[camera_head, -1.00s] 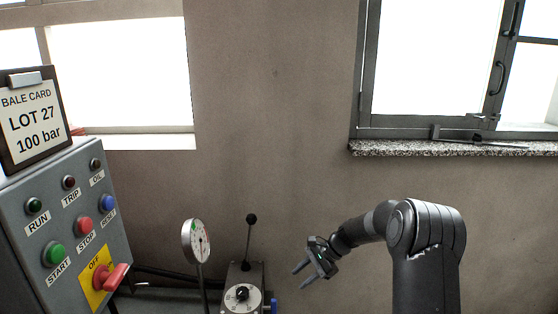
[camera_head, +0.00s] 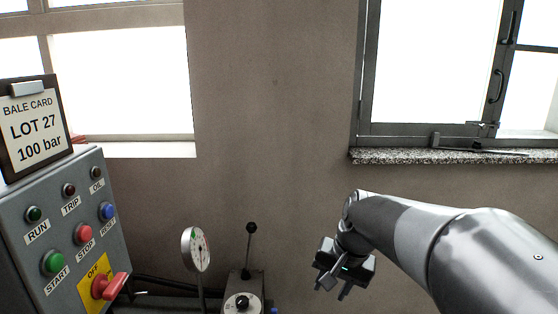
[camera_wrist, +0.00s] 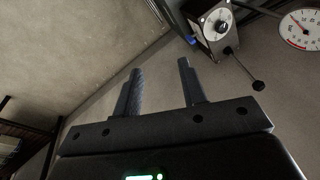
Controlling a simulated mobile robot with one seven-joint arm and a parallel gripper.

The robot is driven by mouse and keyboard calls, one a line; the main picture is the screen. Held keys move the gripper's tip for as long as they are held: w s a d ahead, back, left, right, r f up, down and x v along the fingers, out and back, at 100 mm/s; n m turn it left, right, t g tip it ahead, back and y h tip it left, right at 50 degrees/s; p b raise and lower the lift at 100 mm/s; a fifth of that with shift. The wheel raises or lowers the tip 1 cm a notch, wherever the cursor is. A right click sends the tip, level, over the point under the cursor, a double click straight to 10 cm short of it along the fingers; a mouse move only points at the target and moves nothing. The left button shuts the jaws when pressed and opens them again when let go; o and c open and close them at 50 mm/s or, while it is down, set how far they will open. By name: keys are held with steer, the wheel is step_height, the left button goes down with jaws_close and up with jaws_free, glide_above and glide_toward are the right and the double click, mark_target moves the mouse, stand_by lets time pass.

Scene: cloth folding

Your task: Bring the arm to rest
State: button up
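My gripper (camera_head: 333,287) is at the lower middle right of the head view, in front of the bare wall and pointing down. In the wrist view my gripper (camera_wrist: 160,70) shows two fingers standing apart with nothing between them. It is open and empty. It touches nothing that I can see. My arm comes in from the lower right of the head view.
A control panel (camera_head: 30,252) with several buttons and a red switch (camera_head: 108,287) stands at the left, with a bale card (camera_head: 35,125) above it. A gauge (camera_head: 196,250) and a lever (camera_head: 249,245) on a dial box (camera_wrist: 218,25) stand left of my gripper. A window sill (camera_head: 450,156) is above right.

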steer(key=s+d+r+n+t+h, duration=0.1)
steer(key=s+d+n, duration=0.1)
steer(key=s, duration=0.6)
steer(key=s+d+r+n+t+h, duration=0.1)
steer(key=s+d+n+t, duration=0.1)
steer(key=s, duration=0.5)
steer(key=shift+s, duration=0.4)
